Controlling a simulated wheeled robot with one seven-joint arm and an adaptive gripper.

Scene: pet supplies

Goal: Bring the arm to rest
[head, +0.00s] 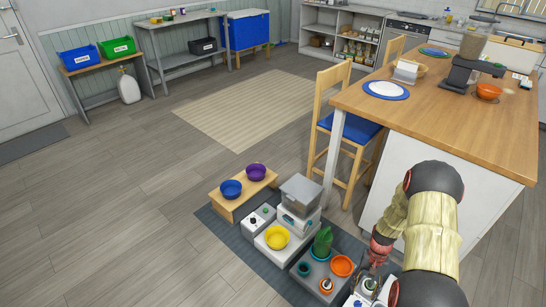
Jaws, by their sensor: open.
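My arm (432,220) comes in at the lower right, with beige links and dark joints. It bends down toward the floor beside the wooden counter. My gripper (372,268) is small in the picture, at the lower right end of the grey mat, close above the pet items there. Its fingers are partly hidden and hard to make out. I see nothing held in it.
On the mat (222,226) stand a wooden stand with a blue bowl (231,188) and a purple bowl (256,172), a yellow bowl (277,237), a feeder (299,196) and an orange bowl (342,265). The counter (450,112) and a chair (352,130) are close by. The left floor is clear.

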